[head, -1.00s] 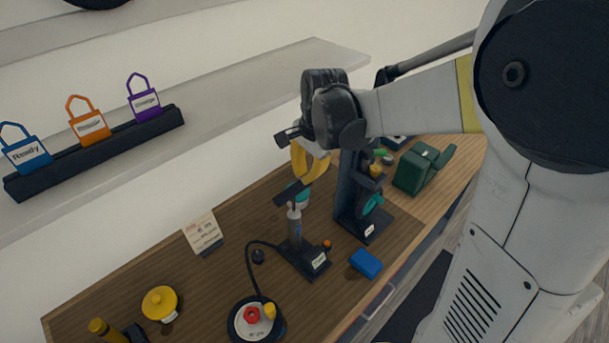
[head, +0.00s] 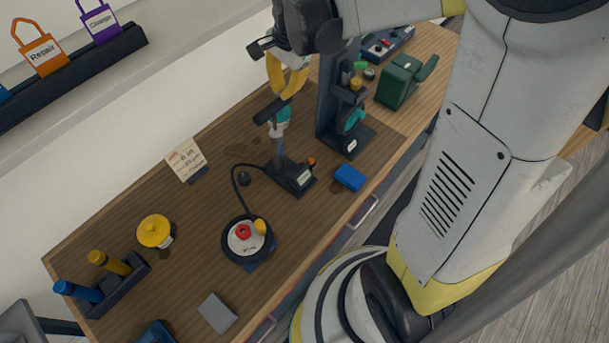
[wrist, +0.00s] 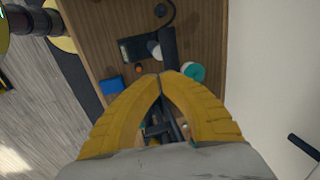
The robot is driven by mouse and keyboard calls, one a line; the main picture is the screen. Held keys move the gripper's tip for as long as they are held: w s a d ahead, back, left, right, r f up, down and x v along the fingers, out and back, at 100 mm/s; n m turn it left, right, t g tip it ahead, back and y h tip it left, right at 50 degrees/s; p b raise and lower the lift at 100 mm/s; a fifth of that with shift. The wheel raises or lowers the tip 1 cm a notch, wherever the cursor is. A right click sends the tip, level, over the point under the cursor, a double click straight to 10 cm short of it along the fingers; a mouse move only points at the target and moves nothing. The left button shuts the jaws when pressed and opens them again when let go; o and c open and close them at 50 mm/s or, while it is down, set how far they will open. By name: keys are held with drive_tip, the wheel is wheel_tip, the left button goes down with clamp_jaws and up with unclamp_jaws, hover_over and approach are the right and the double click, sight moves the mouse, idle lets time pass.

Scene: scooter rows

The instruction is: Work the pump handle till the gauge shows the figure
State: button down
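The pump (head: 278,145) stands on the wooden bench, with a dark T-shaped handle (head: 270,112) raised on its rod. A hose runs from the pump to a round black gauge (head: 240,254) with a pale face; its reading is too small to tell. A red part and a yellow part on the gauge cover some of the face. A note card (head: 186,160) stands behind; its writing is not legible. My gripper (head: 288,95) has yellow fingers just above the handle's far end. In the wrist view, the fingertips (wrist: 160,75) meet beside the handle (wrist: 168,45), with nothing clearly held.
A dark stand (head: 335,120) with a teal part rises close right of the pump. A blue block (head: 349,177) lies in front. A green box (head: 402,82) is farther right. A yellow round tin (head: 154,231) and a bottle rack (head: 125,285) stand left. Bare wood lies between.

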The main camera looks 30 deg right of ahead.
idle(0.3)
wheel_tip(320, 180, up, 8)
drive_tip(key=p, duration=0.2)
hover_over(277, 106)
drive_tip(key=s+d, duration=0.1)
drive_tip(key=s, duration=0.2)
drive_tip(key=shift+w, duration=0.1)
drive_tip(key=shift+f, duration=0.1)
drive_tip(key=f, duration=0.4)
drive_tip(key=w+f, duration=0.1)
drive_tip(key=f, duration=0.4)
drive_tip(key=w+a+f, duration=0.1)
drive_tip(key=f, duration=0.3)
drive_tip(key=shift+w+f, duration=0.2)
drive_tip(key=shift+w, duration=0.05)
